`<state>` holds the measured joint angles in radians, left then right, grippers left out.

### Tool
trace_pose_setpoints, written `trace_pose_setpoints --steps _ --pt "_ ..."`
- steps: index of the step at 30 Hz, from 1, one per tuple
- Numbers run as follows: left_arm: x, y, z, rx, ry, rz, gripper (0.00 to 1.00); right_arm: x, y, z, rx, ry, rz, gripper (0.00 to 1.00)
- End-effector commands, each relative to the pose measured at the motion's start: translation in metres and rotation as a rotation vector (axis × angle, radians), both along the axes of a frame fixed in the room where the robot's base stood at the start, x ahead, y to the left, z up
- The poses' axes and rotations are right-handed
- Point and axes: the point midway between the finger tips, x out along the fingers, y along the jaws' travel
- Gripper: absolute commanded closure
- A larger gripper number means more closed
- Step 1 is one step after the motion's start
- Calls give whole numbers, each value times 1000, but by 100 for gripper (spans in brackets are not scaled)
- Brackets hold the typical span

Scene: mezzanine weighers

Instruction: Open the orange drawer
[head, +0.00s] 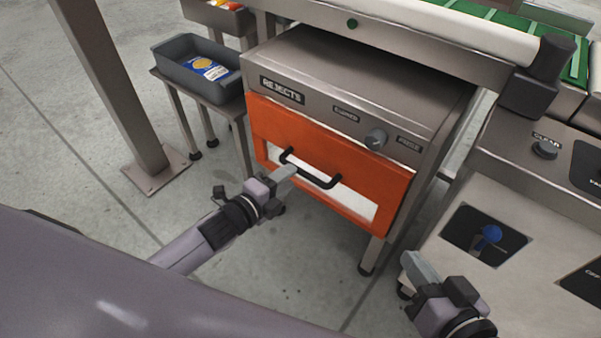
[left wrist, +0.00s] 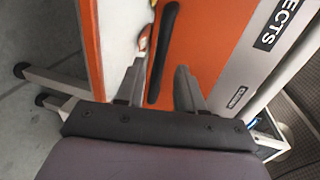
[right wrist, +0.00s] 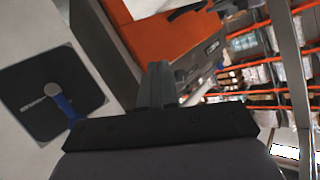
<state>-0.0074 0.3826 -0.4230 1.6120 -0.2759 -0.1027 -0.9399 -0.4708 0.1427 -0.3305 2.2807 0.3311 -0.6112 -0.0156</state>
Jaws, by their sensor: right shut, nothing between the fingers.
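The orange drawer (head: 335,150) is in the grey REJECTS cabinet, with a pale strip low on its front. It looks shut, its front flush with the cabinet. Its black bar handle (head: 312,170) also shows in the left wrist view (left wrist: 163,50). My left gripper (head: 285,173) is by the handle's left part. In the left wrist view its fingers (left wrist: 160,80) are apart, with the handle bar between their lines; I cannot tell whether they touch it. My right gripper (head: 412,262) is shut and empty, low in front of the right console, away from the drawer.
A grey bin (head: 178,72) with a blue packet stands on a small table left of the cabinet. A steel post (head: 115,90) rises at the left. The console (head: 480,200) with a blue switch (head: 490,234) stands at the right. Floor before the drawer is clear.

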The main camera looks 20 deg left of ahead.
Motion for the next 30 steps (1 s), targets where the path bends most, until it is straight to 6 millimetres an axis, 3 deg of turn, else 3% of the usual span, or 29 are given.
trace_pose_setpoints --steps 10,23,27,30 --pt "40 -14 -11 -3 1 2 62 -1 -8 -5 -39 -63 -13 100" --pt "47 -18 -11 -3 2 1 62 -1 -10 -3 -54 -81 -19 100" --pt "47 -18 -11 -3 2 1 100 -1 -10 -3 -54 -82 -20 100" --pt "47 -18 -11 -3 2 1 100 -1 -10 -3 -53 -81 -20 100"
